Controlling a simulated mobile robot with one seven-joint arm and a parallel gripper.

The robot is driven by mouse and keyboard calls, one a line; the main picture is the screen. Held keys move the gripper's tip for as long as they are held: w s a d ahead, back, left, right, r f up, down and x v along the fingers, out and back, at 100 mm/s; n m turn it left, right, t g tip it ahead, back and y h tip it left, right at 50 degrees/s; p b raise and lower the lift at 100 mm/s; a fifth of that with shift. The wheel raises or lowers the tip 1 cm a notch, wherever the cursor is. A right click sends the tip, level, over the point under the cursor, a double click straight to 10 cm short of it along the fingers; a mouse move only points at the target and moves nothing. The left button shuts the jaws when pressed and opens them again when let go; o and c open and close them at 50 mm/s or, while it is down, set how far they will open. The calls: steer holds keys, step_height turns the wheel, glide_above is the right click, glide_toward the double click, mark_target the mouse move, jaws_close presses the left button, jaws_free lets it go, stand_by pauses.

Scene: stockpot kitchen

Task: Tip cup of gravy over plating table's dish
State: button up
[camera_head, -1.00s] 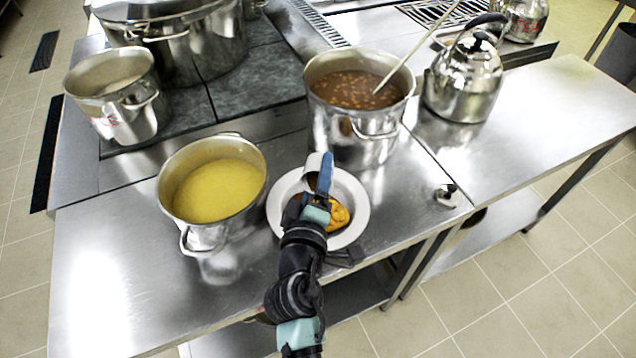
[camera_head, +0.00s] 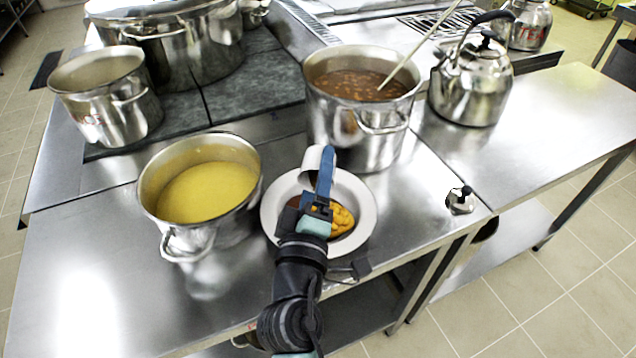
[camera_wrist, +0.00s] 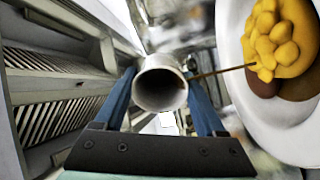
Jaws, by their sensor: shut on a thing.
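My gripper (camera_head: 324,178) is shut on a small pale metal cup (camera_head: 312,163), held above the white dish (camera_head: 365,212) on the plating table. In the wrist view the cup (camera_wrist: 160,86) lies on its side between the two blue fingers, its round opening towards the camera. A thin brown stream (camera_wrist: 222,70) runs from the cup to the dish (camera_wrist: 240,95). Yellow food (camera_wrist: 278,40) and a brown patch (camera_wrist: 300,86) lie in the dish. In the head view my gripper hides part of the dish and the food (camera_head: 341,220).
A pot of yellow soup (camera_head: 207,192) stands left of the dish. A pot of brown stew (camera_head: 360,105) with a long handle in it stands just behind. A kettle (camera_head: 472,85) and a small metal lid-like object (camera_head: 461,202) are to the right. The table's front left is clear.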

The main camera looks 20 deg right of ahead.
steer(key=shift+s+a+f+t+h+b, duration=0.15)
steer(key=shift+t+h+b, duration=0.35)
steer(key=shift+b, duration=2.15)
steer(key=shift+s+a+r+t+h+b, duration=0.15)
steer(key=shift+t+b, duration=0.55)
steer(key=shift+b, duration=1.9)
steer(key=shift+s+f+t+h+b, duration=0.15)
steer(key=shift+t+h+b, duration=0.35)
steer(key=shift+b, duration=2.15)
steer(key=shift+s+r+t+b, duration=0.1)
steer(key=shift+r+t+b, duration=0.25)
steer(key=shift+b, duration=0.8)
